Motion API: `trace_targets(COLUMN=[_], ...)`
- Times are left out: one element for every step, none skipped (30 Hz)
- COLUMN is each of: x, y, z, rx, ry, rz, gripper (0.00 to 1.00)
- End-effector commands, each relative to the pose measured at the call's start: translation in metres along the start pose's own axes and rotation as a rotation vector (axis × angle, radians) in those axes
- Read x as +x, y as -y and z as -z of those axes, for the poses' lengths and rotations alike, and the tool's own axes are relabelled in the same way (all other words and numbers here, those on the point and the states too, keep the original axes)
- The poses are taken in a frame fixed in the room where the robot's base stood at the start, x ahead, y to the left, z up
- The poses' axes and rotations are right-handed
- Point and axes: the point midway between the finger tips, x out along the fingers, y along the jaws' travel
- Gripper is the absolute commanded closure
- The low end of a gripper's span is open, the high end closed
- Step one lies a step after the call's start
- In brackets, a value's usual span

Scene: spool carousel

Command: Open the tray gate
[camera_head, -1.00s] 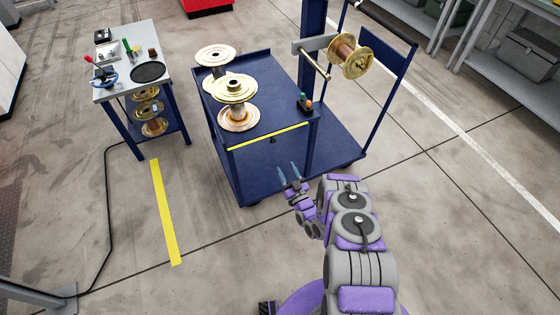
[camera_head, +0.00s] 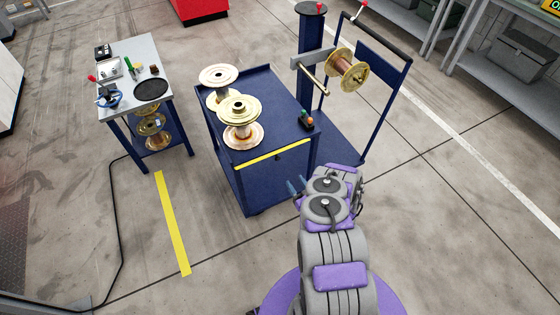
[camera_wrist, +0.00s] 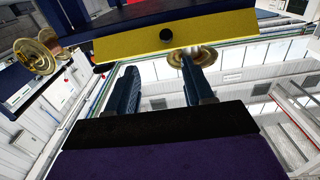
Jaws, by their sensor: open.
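The tray gate (camera_head: 272,155) is the yellow-topped front edge of the blue cart's tray, and it looks raised. A small dark knob (camera_head: 278,158) sits on its face. In the wrist view the yellow gate (camera_wrist: 175,38) spans the top, with the round black knob (camera_wrist: 166,35) near its middle. My gripper (camera_head: 295,188) is in front of the cart, below the gate, partly hidden by my arm. In the wrist view my gripper (camera_wrist: 160,78) is open and empty. Its two blue fingers point toward the gate, one either side of the knob's line, apart from it.
Metal spools (camera_head: 239,120) stand on the blue cart (camera_head: 285,105). A copper spool (camera_head: 346,70) hangs on a post arm. A side table (camera_head: 135,55) stands left. Floor in front is clear.

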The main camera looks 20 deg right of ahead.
Motion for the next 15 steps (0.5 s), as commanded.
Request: trace_targets(x=[0.011, 0.018, 0.026, 0.032, 0.038, 0.046, 0.052, 0.057, 0.065, 0.071, 0.076, 0.084, 0.089, 0.094, 0.1], y=[0.004, 0.006, 0.005, 0.005, 0.006, 0.006, 0.006, 0.005, 0.004, 0.003, 0.003, 0.002, 0.002, 0.0, 0.0], z=[0.003, 0.004, 0.002, 0.002, 0.002, 0.002, 0.001, 0.0, -0.001, -0.001, -0.001, -0.001, -0.002, -0.002, -0.001], rx=[-0.004, -0.004, -0.006, -0.008, -0.007, -0.005, -0.005, -0.005, -0.002, -0.001, 0.001, 0.001, 0.001, 0.0, 0.002], ry=[-0.004, -0.006, -0.007, -0.007, -0.006, -0.005, -0.004, -0.004, -0.004, -0.005, -0.005, -0.004, -0.003, -0.003, -0.004], rz=[0.006, 0.007, 0.005, 0.004, 0.004, 0.004, 0.004, 0.003, 0.003, 0.002, 0.003, 0.003, 0.003, 0.002, 0.002], gripper=[0.48, 0.48, 0.48, 0.48, 0.48, 0.48, 0.48, 0.48, 0.48, 0.48, 0.48, 0.48, 0.48, 0.48, 0.48])
